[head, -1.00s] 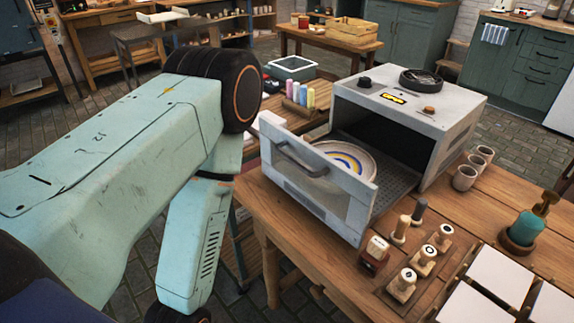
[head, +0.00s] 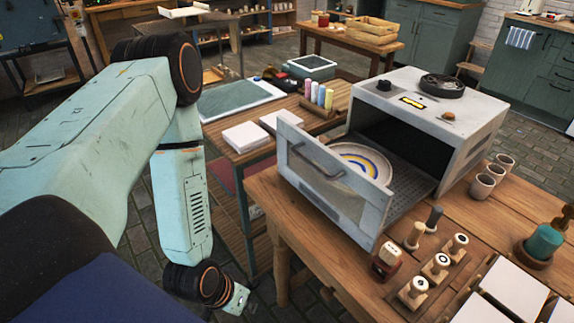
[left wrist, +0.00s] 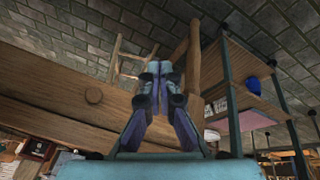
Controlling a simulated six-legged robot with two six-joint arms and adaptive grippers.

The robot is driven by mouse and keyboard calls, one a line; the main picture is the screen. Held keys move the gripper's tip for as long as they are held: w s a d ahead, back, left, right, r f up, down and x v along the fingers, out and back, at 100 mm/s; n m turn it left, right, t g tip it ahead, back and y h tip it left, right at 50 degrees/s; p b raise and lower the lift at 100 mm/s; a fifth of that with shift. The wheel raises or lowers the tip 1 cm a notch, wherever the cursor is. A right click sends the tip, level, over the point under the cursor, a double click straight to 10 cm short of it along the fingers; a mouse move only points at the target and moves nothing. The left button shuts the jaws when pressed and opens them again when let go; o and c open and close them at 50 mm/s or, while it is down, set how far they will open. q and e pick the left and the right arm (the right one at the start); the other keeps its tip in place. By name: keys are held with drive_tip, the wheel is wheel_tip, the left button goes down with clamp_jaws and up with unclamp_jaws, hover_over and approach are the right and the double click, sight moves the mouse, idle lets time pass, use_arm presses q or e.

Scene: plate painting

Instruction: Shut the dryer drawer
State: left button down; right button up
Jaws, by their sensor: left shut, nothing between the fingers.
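The dryer (head: 470,127) is a pale grey box on the wooden table. Its drawer (head: 322,203) is pulled out to the front left, with a dark bar handle (head: 318,162) on its front panel. A plate (head: 362,165) with blue and yellow bands lies in the drawer, partly hidden by the panel. In the head view my left arm hangs left of the table, with its wrist low and the fingers not clear. In the left wrist view my left gripper (left wrist: 158,82) is shut and empty, apart from the drawer. My right gripper is not in view.
Several stamps (head: 437,266) stand on the table in front of the dryer. Cups (head: 490,178) stand to its right. A side table (head: 285,135) with white tiles and coloured bottles is behind the drawer.

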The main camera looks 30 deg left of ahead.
use_arm(q)
drive_tip(key=w+a+r+m+t, duration=0.2)
drive_tip(key=w+a+m+t, duration=0.15)
drive_tip(key=w, duration=0.45)
drive_tip(key=m+t+h, duration=0.5)
drive_tip(key=m+t, duration=0.4)
drive_tip(key=m, duration=1.1)
approach(297, 162)
drive_tip(key=b+x, duration=0.4)
drive_tip(key=x, duration=0.1)
drive_tip(key=shift+w+d+f, duration=0.1)
drive_tip(key=shift+w+f, duration=0.05)
drive_tip(key=shift+w, duration=0.05)
drive_tip(key=shift+w+d, duration=0.2)
drive_tip(key=shift+w, duration=0.5)
drive_tip(key=shift+s, duration=0.1)
